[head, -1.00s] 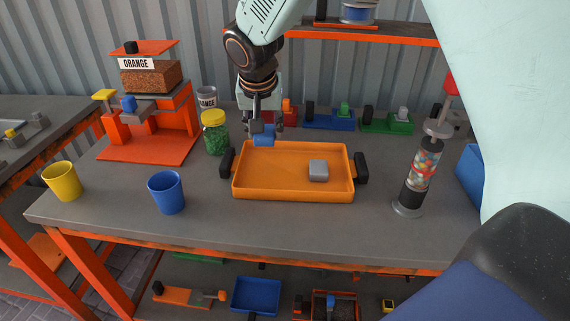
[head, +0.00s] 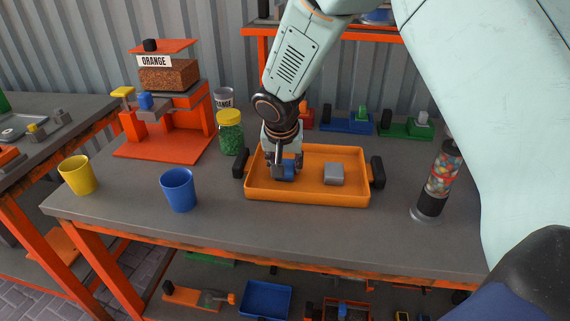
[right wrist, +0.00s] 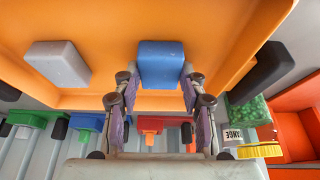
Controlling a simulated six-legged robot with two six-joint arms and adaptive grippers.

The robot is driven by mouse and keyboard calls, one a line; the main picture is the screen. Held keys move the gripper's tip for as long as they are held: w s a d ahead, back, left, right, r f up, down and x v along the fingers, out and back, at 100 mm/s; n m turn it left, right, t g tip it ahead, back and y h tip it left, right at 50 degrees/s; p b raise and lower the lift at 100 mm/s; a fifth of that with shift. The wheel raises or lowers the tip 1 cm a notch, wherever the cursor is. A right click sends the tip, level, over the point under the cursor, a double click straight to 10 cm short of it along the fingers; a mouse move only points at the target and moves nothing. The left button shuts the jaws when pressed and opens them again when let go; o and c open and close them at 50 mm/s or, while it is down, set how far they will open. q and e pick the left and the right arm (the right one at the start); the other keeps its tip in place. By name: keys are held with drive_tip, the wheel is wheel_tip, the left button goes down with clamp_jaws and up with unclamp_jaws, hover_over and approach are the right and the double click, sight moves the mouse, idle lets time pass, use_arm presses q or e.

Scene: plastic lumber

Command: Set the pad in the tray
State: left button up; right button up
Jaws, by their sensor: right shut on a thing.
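The orange tray (head: 313,197) with black side handles sits on the grey bench. My right gripper (head: 284,168) points down inside the tray's left half and is shut on a blue pad (head: 288,172). In the right wrist view the blue pad (right wrist: 160,62) shows between the fingers (right wrist: 159,90), with the orange tray floor (right wrist: 110,22) around it. The pad is low, within the tray walls; I cannot tell whether it touches the floor. A grey block (head: 333,174) lies in the tray to the right of the pad. My left gripper is out of view.
A green-filled jar (head: 230,132) stands just behind the tray's left side. A blue cup (head: 179,190) and a yellow cup (head: 78,175) stand to the left. A candy dispenser (head: 437,182) stands to the right. The bench in front of the tray is clear.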

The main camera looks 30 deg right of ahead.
drive_tip(key=shift+w+a, duration=0.3)
drive_tip(key=shift+w, duration=0.05)
drive_tip(key=shift+s+f, duration=0.1)
drive_tip(key=shift+s, duration=0.1)
drive_tip(key=o, duration=0.9)
drive_tip(key=shift+s+d, duration=0.1)
drive_tip(key=shift+d, duration=0.15)
drive_tip(key=shift+c, duration=0.2)
drive_tip(key=shift+o, duration=1.4)
drive_tip(key=shift+w+a, duration=0.2)
drive_tip(key=shift+s+d, duration=0.15)
